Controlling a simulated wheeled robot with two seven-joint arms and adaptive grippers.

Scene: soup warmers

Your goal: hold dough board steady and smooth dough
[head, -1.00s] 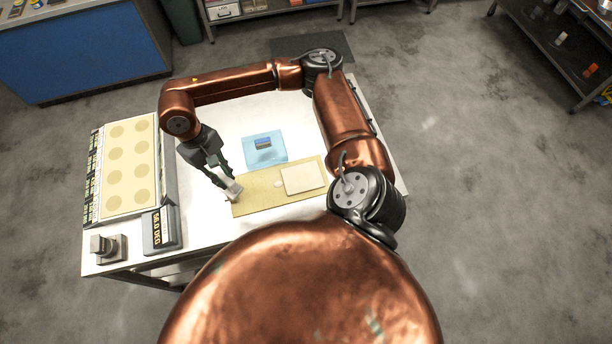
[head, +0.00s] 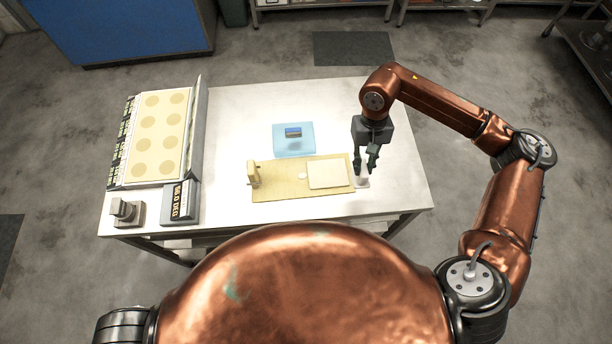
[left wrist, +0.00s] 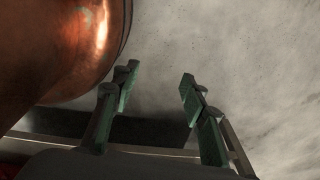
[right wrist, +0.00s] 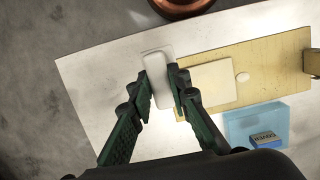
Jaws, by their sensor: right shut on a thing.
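The tan dough board (head: 283,190) lies flat on the table. A pale flat square (head: 325,174), likely the dough, lies on its right half, beside a small pale round lump (head: 302,176). A tan upright block (head: 254,176) stands at the board's left end. My right gripper (head: 366,168) is beside the board's right end, shut on a white tool (right wrist: 158,78). The tool's lower end (head: 362,183) is at or just above the table; I cannot tell if it touches. My left gripper (left wrist: 160,80) is open and empty over floor, outside the head view.
A clear blue tray (head: 293,150) with a small box in it, marked COVER in the right wrist view (right wrist: 266,138), sits behind the board. A warmer panel with round spots (head: 158,130), a display (head: 181,202) and a grey device (head: 126,211) stand left. The table's back (head: 290,100) is clear.

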